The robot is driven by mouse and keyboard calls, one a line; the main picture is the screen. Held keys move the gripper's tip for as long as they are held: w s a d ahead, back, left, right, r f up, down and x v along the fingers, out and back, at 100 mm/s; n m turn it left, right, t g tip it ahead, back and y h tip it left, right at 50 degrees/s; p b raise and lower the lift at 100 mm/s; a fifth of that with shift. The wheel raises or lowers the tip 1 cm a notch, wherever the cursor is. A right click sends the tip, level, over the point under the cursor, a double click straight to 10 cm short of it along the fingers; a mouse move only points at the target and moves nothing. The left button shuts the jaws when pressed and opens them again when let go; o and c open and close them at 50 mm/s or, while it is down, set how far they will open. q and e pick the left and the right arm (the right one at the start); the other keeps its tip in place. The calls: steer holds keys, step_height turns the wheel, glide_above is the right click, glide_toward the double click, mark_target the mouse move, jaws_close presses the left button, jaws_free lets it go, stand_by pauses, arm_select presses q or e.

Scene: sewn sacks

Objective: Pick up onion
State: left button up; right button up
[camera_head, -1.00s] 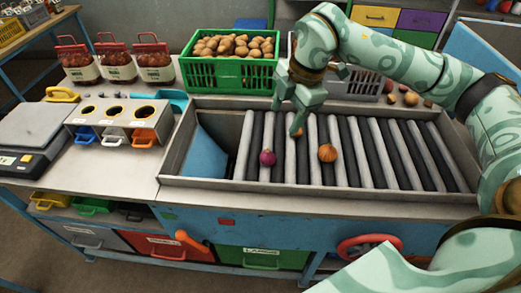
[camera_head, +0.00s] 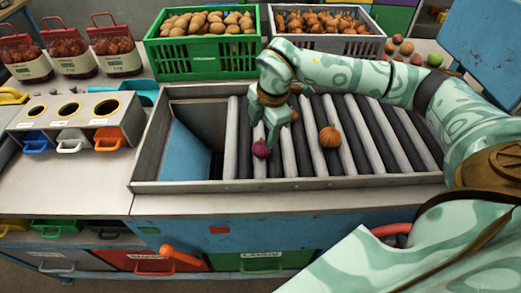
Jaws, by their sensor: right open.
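A red-purple onion (camera_head: 261,150) lies on the roller bed, towards its left side. A golden-brown onion (camera_head: 330,137) lies on the rollers to its right. My right gripper (camera_head: 268,130) points down just above and behind the red onion, its fingers apart and nothing seen between them. Whether a fingertip touches the onion I cannot tell. A small brownish patch beside the gripper may be another onion, mostly hidden. My left gripper is not in view.
The roller bed has a raised metal rim (camera_head: 290,184) and a blue chute (camera_head: 190,150) at its left. A green crate of potatoes (camera_head: 200,54) and a grey crate of onions (camera_head: 330,43) stand behind. A sorting box with three holes (camera_head: 75,118) stands left.

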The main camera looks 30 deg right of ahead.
mark_target(264, 143)
steer(key=shift+w+f, duration=0.25)
steer(key=shift+f, duration=0.7)
steer(key=f, duration=0.1)
steer(key=f+b, duration=0.1)
steer(key=f, duration=0.2)
steer(key=shift+d+f, duration=0.25)
steer(key=shift+f, duration=0.15)
steer(key=shift+w+f, duration=0.15)
steer(key=shift+f, duration=0.05)
steer(key=c, duration=0.8)
steer(key=shift+o, duration=0.2)
steer(key=shift+r, duration=0.1)
